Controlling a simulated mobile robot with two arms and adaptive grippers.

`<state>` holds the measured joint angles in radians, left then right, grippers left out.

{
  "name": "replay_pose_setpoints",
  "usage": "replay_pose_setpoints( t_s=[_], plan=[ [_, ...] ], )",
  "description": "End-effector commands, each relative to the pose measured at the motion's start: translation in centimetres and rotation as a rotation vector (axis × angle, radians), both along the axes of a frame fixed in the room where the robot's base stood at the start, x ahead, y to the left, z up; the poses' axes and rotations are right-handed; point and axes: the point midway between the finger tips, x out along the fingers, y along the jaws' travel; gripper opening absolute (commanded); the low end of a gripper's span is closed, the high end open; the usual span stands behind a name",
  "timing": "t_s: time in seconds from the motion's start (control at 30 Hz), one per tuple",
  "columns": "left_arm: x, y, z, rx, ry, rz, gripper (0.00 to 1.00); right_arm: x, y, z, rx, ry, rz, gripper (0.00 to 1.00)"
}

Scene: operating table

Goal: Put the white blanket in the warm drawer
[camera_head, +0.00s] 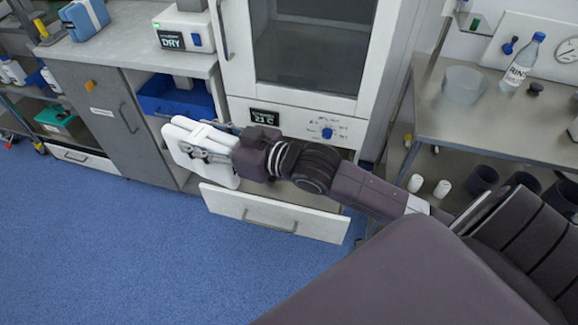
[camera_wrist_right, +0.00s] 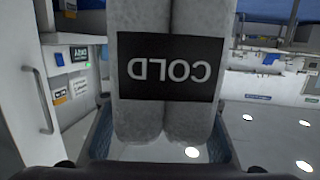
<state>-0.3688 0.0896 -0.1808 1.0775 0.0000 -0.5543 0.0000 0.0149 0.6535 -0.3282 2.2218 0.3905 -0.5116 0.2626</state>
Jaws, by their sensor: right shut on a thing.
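The white blanket (camera_head: 218,176) is a folded white bundle in the head view, held up in front of the cabinet. My right gripper (camera_head: 192,150) is shut on it. In the right wrist view the blanket (camera_wrist_right: 165,118) fills the middle, with a black label reading COLD in reversed letters. An open drawer (camera_head: 270,212) with a white front and a bar handle sticks out low under the glass-door cabinet. The blanket is above and left of this drawer's front; my right arm hides much of its inside. My left gripper is not in view.
The cabinet (camera_head: 315,60) has a panel display reading 21 C (camera_head: 265,117). A blue bin (camera_head: 178,98) sits on an open shelf to the left. A steel table (camera_head: 480,118) with a bottle stands at right. The blue floor (camera_head: 120,250) in front is clear.

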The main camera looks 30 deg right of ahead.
Motion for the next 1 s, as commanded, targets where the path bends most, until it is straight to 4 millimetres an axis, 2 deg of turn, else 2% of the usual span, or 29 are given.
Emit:
replay_pose_setpoints(
  t_s=[0.03, 0.17, 0.2, 0.3, 0.4, 0.53, 0.63, 0.77, 1.0],
  plan=[
    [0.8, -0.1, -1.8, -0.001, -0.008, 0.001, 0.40, 1.3, -1.3, -2.2, -0.015, -0.008, 0.009, 0.09],
    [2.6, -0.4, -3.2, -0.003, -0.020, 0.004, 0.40, 4.1, -5.0, -4.3, -0.012, -0.009, 0.006, 0.09],
    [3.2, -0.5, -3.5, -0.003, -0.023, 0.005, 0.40, 5.0, -6.4, -4.7, -0.011, -0.010, -0.003, 0.09],
    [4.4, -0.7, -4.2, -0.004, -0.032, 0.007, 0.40, 7.1, -10.5, -5.0, -0.010, -0.012, -0.041, 0.09],
    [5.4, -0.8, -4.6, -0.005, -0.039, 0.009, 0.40, 8.7, -14.7, -4.4, -0.006, -0.013, -0.091, 0.09],
    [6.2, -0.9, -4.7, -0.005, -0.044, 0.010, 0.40, 9.8, -18.7, -3.1, -0.004, -0.011, -0.148, 0.09],
    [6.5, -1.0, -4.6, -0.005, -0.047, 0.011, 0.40, 10.1, -20.5, -2.4, -0.001, -0.008, -0.174, 0.09],
    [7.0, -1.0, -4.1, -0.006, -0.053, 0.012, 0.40, 10.3, -21.4, -2.6, 0.003, -0.004, -0.188, 0.09],
    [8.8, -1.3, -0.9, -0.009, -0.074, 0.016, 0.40, 10.3, -21.4, -6.6, 0.005, 0.000, -0.188, 0.09]
  ],
)
